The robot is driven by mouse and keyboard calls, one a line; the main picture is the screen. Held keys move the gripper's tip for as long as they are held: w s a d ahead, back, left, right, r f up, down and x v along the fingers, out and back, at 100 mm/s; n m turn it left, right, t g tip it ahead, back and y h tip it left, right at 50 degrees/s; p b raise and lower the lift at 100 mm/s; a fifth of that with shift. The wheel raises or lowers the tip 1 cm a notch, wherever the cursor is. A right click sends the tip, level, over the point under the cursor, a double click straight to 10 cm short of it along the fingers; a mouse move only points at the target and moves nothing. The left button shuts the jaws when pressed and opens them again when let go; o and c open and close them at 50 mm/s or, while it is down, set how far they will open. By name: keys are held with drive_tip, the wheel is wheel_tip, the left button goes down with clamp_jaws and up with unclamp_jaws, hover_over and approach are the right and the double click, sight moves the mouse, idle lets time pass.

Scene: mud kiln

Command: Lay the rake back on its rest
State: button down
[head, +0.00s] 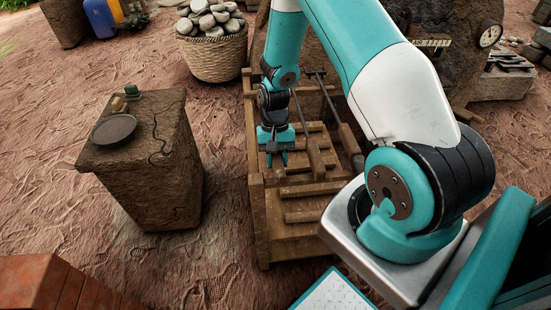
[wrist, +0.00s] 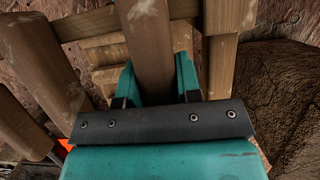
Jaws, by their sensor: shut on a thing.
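My gripper (head: 277,160) points down over the left part of a slatted wooden rack (head: 256,215) in the head view. In the wrist view its teal fingers (wrist: 155,85) are shut on a thick wooden handle (wrist: 150,35), which I take to be the rake's. The handle runs away from me between the fingers, above wooden slats. The rake's head is hidden in both views. I cannot tell which part of the rack is its rest, or whether the rake touches it.
Two other wooden-handled tools with dark rods (head: 315,158) lie on the rack, right of my gripper. They show at left in the wrist view (wrist: 45,65). A clay block (head: 150,165) with a dark plate (head: 113,130) stands left; a stone basket (head: 213,55) stands behind.

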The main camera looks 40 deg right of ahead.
drive_tip(key=shift+f, duration=0.1)
drive_tip(key=c, duration=0.7)
unclamp_jaws()
drive_tip(key=shift+c, duration=0.2)
wheel_tip(320, 180, up, 9)
drive_tip(key=p, duration=0.8)
drive_tip(key=shift+s, duration=0.1)
